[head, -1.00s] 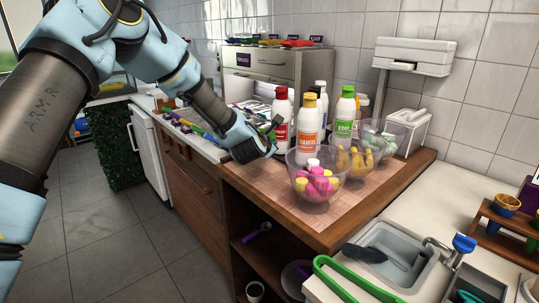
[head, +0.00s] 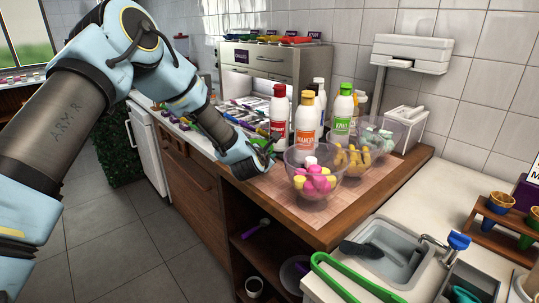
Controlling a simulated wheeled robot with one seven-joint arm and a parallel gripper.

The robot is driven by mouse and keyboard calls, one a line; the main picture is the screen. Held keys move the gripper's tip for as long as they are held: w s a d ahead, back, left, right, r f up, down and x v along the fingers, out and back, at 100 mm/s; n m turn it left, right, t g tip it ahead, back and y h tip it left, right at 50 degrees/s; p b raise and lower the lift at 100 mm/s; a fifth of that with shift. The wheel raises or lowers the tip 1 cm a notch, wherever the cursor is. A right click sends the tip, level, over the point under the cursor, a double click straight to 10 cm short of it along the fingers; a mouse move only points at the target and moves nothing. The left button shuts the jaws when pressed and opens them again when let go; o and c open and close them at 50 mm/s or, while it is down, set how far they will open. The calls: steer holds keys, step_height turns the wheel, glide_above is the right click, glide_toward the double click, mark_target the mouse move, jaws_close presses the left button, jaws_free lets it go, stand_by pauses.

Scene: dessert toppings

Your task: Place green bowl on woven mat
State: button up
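A woven, pinkish-tan mat (head: 326,214) lies on the wooden counter. A clear bowl of pink and yellow pieces (head: 298,160) stands at its near side. A clear bowl of yellow pieces (head: 347,178) and one of pale green pieces (head: 398,137) stand behind it. A small green cup (head: 526,241) sits in the rack at the right. My gripper (head: 269,150) is above the counter's left edge, left of the pink-and-yellow bowl. Its fingers are small and dark, so their opening is unclear.
Several sauce bottles (head: 305,124) stand close behind the bowls. A grey sink (head: 388,235) and green tongs (head: 345,278) are at the front right. Tools and small items crowd the counter behind my gripper. The mat's front part is bare.

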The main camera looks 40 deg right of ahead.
steer(key=shift+o, duration=1)
steer(key=shift+r, duration=0.1)
steer(key=shift+a+r, duration=0.1)
steer(key=shift+r, duration=0.05)
steer(key=b+v, duration=0.3)
steer(key=v, duration=0.8)
steer(key=shift+s+a, duration=0.15)
steer(key=shift+a, duration=0.2)
steer(key=shift+r, duration=0.15)
